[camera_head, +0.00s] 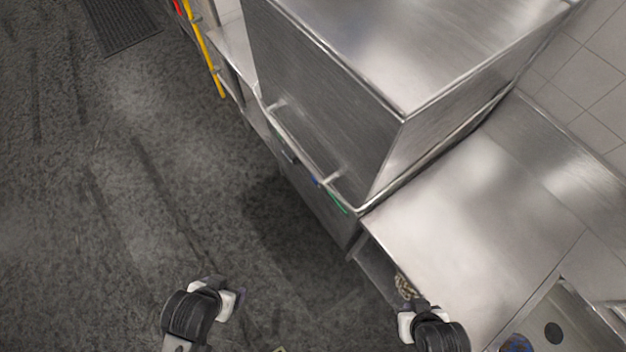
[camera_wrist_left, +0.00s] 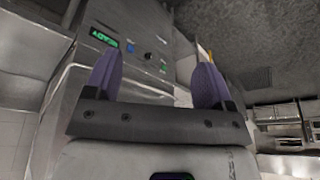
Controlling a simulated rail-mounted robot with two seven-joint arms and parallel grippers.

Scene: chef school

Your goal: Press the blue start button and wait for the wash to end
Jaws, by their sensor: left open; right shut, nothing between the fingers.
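The stainless steel dishwasher (camera_head: 330,110) stands at the upper middle of the head view. Its front has a small blue mark (camera_head: 315,182) and a green strip (camera_head: 338,203). In the left wrist view, its control panel shows the blue start button (camera_wrist_left: 148,56), a green lit display (camera_wrist_left: 104,39) and a small green mark. My left gripper (camera_head: 226,292) is over the floor, apart from the panel. Its open purple fingers show in the left wrist view (camera_wrist_left: 156,82), with the button beyond the gap between them. My right gripper (camera_head: 407,308) is shut and empty by the counter's front edge.
A steel counter (camera_head: 480,225) joins the dishwasher on the right, with a sink (camera_head: 556,330) at the lower right. Yellow and red handles (camera_head: 205,50) stick out at the upper left. The dark floor in front is clear, apart from a mat (camera_head: 120,22).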

